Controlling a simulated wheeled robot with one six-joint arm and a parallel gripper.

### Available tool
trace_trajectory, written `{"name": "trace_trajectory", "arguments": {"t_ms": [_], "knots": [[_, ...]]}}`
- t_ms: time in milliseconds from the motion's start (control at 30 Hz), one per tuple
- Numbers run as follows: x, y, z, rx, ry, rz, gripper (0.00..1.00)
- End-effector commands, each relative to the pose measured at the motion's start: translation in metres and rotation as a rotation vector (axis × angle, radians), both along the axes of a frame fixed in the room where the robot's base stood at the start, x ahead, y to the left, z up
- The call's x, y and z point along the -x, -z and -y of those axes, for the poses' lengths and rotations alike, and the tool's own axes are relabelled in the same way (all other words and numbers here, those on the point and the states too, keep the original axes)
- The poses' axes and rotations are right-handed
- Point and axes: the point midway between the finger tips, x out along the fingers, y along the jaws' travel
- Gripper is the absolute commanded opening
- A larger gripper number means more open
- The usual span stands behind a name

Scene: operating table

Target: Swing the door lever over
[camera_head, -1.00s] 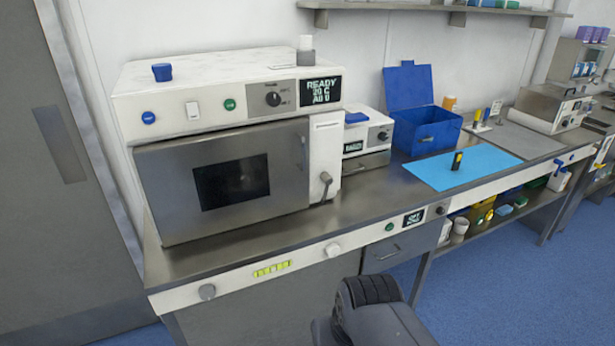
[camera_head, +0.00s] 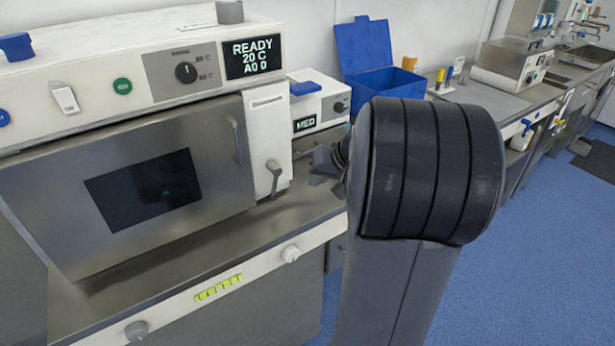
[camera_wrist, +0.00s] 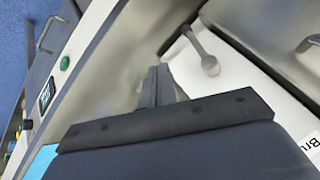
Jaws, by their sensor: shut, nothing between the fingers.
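The door lever (camera_head: 274,178) is a small grey lever on the white panel right of the steel oven-like door (camera_head: 205,195). It hangs downward in the head view. It also shows in the wrist view (camera_wrist: 203,48), at the upper middle. My gripper (camera_head: 322,165) is to the right of the lever in the head view, above the bench and apart from it, partly hidden behind my arm. In the wrist view its fingers (camera_wrist: 159,78) are together and empty, with the lever up and to the right of their tips.
A vertical door handle (camera_head: 236,142) stands left of the lever. A smaller device with a MED display (camera_head: 305,124) and a blue box (camera_head: 383,75) sit behind my arm. Knobs (camera_head: 290,254) line the bench's front edge. The bench top below the lever is clear.

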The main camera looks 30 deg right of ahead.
Motion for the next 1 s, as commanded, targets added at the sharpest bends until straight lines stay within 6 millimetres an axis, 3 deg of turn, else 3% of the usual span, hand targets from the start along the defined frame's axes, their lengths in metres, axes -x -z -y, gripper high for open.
{"name": "trace_trajectory", "arguments": {"t_ms": [367,633,1000], "knots": [[-0.045,0.063,-0.018,-0.002,-0.002,-0.006,0.0],[-0.064,0.054,-0.046,0.0,-0.002,-0.003,0.0],[-0.067,0.055,-0.05,0.0,0.0,-0.002,0.0]]}}
